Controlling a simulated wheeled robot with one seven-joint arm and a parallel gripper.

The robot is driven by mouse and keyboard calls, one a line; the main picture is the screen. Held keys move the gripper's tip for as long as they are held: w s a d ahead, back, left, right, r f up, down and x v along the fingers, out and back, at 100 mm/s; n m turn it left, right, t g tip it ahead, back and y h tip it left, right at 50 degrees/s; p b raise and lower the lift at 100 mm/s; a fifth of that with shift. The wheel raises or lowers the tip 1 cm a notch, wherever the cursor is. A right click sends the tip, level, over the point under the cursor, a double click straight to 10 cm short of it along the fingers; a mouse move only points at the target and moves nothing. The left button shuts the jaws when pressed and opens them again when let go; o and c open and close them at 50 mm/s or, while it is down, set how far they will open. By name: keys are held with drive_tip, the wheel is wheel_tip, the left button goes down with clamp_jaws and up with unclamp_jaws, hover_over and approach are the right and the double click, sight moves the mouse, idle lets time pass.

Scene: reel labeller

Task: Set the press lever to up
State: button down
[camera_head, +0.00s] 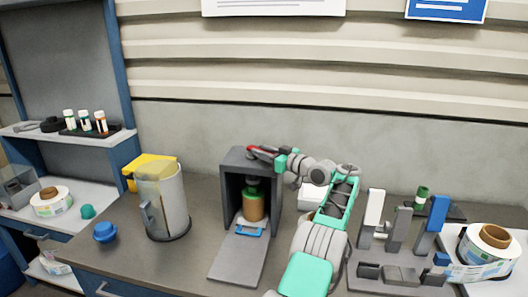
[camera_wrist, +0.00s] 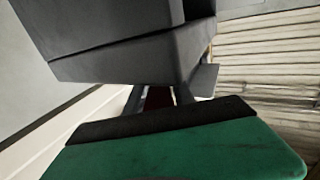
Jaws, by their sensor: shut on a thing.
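The press is a grey box-shaped housing (camera_head: 233,163) on the bench, open at the front. Its red lever (camera_head: 260,149) shows at the top right of the housing, lying nearly flat; its exact angle is hard to tell. My gripper (camera_head: 272,154) reaches in from the right and is shut on the lever. In the wrist view, a dark red piece of the lever (camera_wrist: 158,96) sits between the two fingers, close under the grey housing (camera_wrist: 120,45). Inside the press stands an orange-brown cylinder (camera_head: 254,205) with a green top. My fingers hide part of the lever.
The press's front flap (camera_head: 238,262) lies folded down with a blue handle. A clear canister (camera_head: 163,205) and a blue knob (camera_head: 105,232) stand left. A grey rack with upright levers (camera_head: 398,230) and a label reel (camera_head: 490,250) stand right of my arm.

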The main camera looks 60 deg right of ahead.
drive_tip(key=c, duration=1.2)
unclamp_jaws()
drive_tip(key=shift+s+d, duration=0.1)
drive_tip(key=shift+s, duration=0.05)
drive_tip(key=shift+c, duration=0.2)
drive_tip(key=shift+o, duration=0.9)
drive_tip(key=shift+w, duration=0.2)
drive_tip(key=s+b, duration=0.1)
drive_tip(key=s, duration=0.1)
drive_tip(key=s+b, duration=0.1)
drive_tip(key=s, duration=0.1)
drive_tip(key=s+a, duration=0.1)
drive_tip(key=s, duration=0.1)
drive_tip(key=shift+f+b, duration=0.3)
drive_tip(key=shift+b, duration=0.1)
drive_tip(key=shift+s+f+b, duration=0.2)
drive_tip(key=shift+b, duration=1)
drive_tip(key=shift+s+a+r+b, duration=0.15)
drive_tip(key=shift+s+b, duration=0.2)
drive_tip(key=shift+b, duration=0.7)
drive_tip(key=shift+s+r, duration=0.25)
drive_tip(key=shift+r, duration=0.1)
